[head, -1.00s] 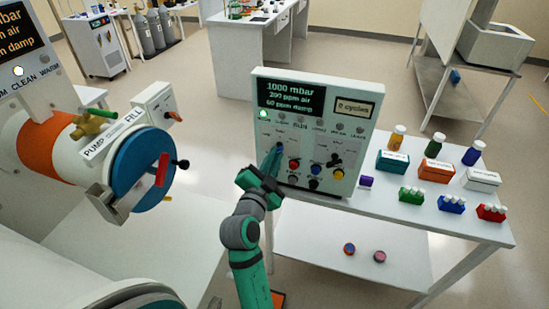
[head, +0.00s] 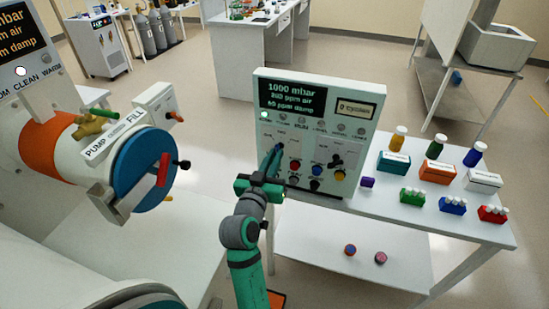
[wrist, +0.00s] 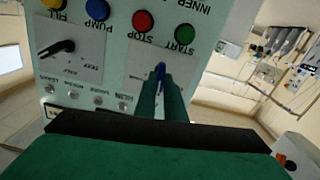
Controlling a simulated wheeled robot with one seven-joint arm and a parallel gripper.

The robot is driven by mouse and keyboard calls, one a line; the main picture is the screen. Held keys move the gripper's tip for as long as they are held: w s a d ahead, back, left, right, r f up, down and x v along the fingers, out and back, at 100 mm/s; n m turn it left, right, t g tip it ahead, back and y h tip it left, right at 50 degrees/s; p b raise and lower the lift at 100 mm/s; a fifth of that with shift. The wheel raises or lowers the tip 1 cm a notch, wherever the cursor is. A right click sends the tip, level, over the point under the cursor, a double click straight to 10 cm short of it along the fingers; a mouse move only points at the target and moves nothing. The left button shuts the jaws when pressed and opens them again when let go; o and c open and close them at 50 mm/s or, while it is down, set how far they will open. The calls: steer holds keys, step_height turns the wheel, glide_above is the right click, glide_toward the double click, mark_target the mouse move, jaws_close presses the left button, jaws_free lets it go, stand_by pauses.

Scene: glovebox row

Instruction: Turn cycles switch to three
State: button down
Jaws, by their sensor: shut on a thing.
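The control panel (head: 314,130) stands upright on the white table. A blue-handled switch (wrist: 160,72), which I take to be the cycles switch, sits on a pale plate at the panel's left. My gripper (head: 274,158) reaches to it from the front. In the wrist view my gripper's green fingers (wrist: 161,98) are shut on the blue handle and hide most of it. The plate's marks are too small or covered to read, so the switch's position is unclear. The panel's small cycles display (head: 352,109) is lit but its number is not clear.
A second switch with a black handle (wrist: 57,48) is on the plate beside it. Red, green, blue, yellow and black buttons sit below the plates. Bottles and boxes (head: 437,172) stand on the table at right. A glovebox port with a blue door (head: 145,170) is at left.

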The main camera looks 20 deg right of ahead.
steer(key=shift+n, duration=1)
steer(key=shift+w+a, duration=0.1)
steer(key=c, duration=1.8)
jaws_free()
steer(key=shift+c, duration=0.2)
steer(key=v, duration=1)
steer(key=shift+s+a, duration=0.2)
steer(key=shift+s, duration=0.15)
